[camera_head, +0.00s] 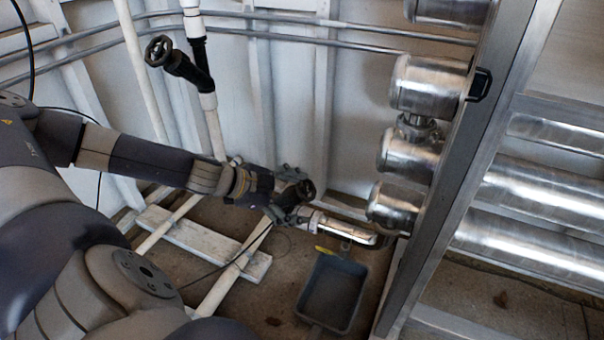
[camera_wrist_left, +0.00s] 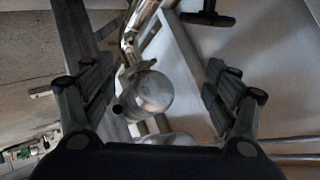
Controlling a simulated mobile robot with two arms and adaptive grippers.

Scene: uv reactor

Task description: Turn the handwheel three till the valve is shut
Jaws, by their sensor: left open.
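Two dark handwheels show in the head view, and I see no numbers on them. One handwheel (camera_head: 306,190) is on the lower pipe line, beside a shiny metal pipe piece. The other handwheel (camera_head: 158,50) is at the upper left, on a black valve body on a white upright pipe. My left gripper (camera_head: 288,194) is right at the lower handwheel; contact cannot be made out. In the left wrist view the left gripper (camera_wrist_left: 158,85) is open, its fingers wide apart, with metal cylinders beyond. My right gripper is out of view.
Shiny steel cylinders (camera_head: 430,85) are stacked on a metal frame (camera_head: 465,170) at the right. A grey bin (camera_head: 332,292) stands on the floor below the lower pipe. White pipes and a pale board (camera_head: 200,238) lie low at the left. Conduits run along the wall.

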